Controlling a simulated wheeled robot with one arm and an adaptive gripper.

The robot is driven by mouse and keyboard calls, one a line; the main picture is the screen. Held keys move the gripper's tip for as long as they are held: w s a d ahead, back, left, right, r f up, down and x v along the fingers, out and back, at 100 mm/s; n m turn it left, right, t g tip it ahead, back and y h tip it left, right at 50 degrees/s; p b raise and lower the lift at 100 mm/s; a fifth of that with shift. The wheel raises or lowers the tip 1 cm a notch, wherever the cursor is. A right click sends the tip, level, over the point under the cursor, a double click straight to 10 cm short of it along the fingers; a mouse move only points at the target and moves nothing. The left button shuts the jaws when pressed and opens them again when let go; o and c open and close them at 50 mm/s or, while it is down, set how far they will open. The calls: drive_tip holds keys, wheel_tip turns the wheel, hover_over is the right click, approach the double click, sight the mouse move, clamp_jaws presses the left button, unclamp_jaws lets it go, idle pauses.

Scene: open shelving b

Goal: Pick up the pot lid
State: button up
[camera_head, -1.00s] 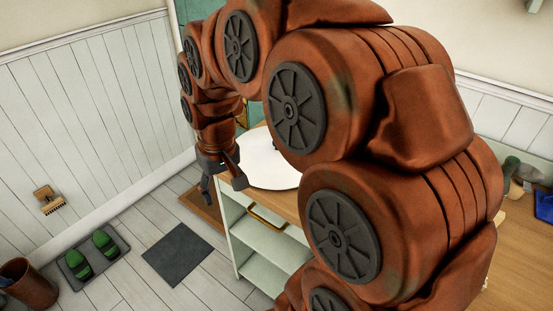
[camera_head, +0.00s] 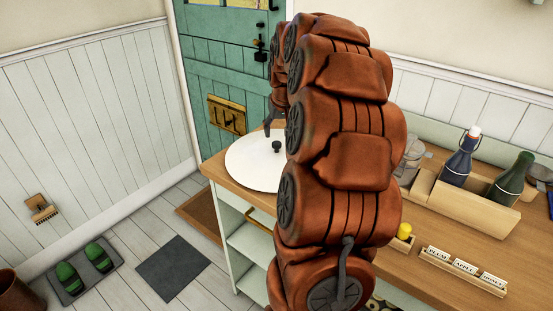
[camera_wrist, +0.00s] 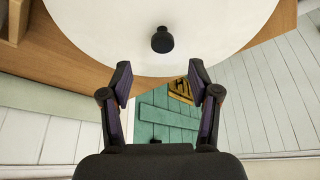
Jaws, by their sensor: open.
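The pot lid (camera_head: 248,165) is a flat white disc with a small black knob (camera_head: 276,147). It lies on the wooden counter at the end near the green door. In the wrist view the lid (camera_wrist: 110,30) fills the top, with its knob (camera_wrist: 162,40) ahead of and between the fingertips. My gripper (camera_wrist: 160,72) is open and empty, its fingers apart at the lid's rim. In the head view my gripper (camera_head: 270,128) is mostly hidden behind my arm, at the lid's far side. Whether the fingers touch the lid cannot be told.
The wooden counter (camera_head: 420,225) holds a wooden caddy (camera_head: 470,205) with bottles, a row of small labelled blocks (camera_head: 463,268) and a yellow-topped item (camera_head: 404,231). A green door (camera_head: 215,80) stands behind. Green slippers (camera_head: 85,268) lie on the floor.

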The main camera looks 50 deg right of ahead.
sight(277, 143)
drive_tip(key=shift+p+x, duration=1.2)
drive_tip(key=shift+x, duration=2.5)
drive_tip(key=shift+a, duration=0.2)
clamp_jaws()
